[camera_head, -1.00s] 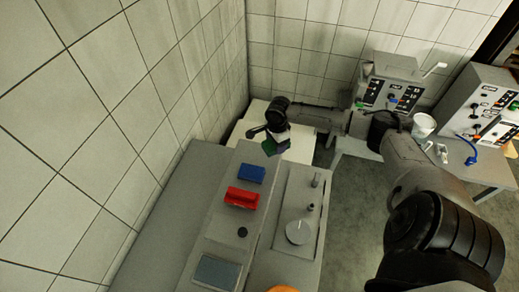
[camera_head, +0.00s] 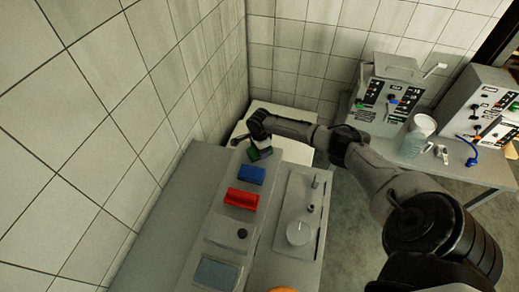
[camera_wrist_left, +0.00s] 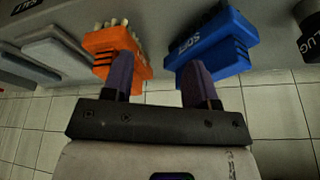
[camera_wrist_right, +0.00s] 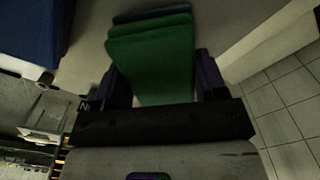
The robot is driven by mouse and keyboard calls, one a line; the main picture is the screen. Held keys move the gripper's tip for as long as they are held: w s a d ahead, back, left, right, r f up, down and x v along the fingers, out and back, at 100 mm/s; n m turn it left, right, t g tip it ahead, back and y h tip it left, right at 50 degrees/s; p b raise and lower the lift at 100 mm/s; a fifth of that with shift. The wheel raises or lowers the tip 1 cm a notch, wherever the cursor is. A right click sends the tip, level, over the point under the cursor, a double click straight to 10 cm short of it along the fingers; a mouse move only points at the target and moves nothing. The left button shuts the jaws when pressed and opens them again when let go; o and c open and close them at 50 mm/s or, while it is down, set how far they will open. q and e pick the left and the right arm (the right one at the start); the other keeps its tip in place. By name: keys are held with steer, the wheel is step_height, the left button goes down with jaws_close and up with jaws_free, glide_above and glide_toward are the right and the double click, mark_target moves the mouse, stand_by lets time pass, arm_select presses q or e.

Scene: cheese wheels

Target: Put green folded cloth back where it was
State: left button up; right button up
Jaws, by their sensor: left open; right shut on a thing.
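The green folded cloth (camera_wrist_right: 152,60) is between the fingers of my right gripper (camera_wrist_right: 160,85) in the right wrist view. A darker blue-green edge shows at its far end. In the head view the cloth (camera_head: 261,154) is small and partly hidden by my right gripper (camera_head: 256,146), at the far end of the grey worktop (camera_head: 222,231), just beyond the blue item (camera_head: 251,174). I cannot tell whether it touches the worktop. My left gripper (camera_wrist_left: 160,78) is open and empty in the left wrist view, out of the head view.
A red item (camera_head: 242,198) lies on the worktop nearer than the blue one. A tiled wall (camera_head: 95,130) stands at left. A bucket (camera_head: 413,138) is at right.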

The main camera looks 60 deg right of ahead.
steer(key=shift+f, duration=0.15)
arm_select(q)
steer(key=shift+a, duration=0.15)
arm_select(e)
steer(key=o, duration=0.9)
steer(key=shift+c, duration=0.2)
arm_select(q)
steer(key=shift+d+r, duration=0.1)
steer(key=shift+d, duration=0.1)
steer(key=shift+a, duration=0.15)
arm_select(e)
step_height(320, 180, up, 12)
stand_by(0.4)
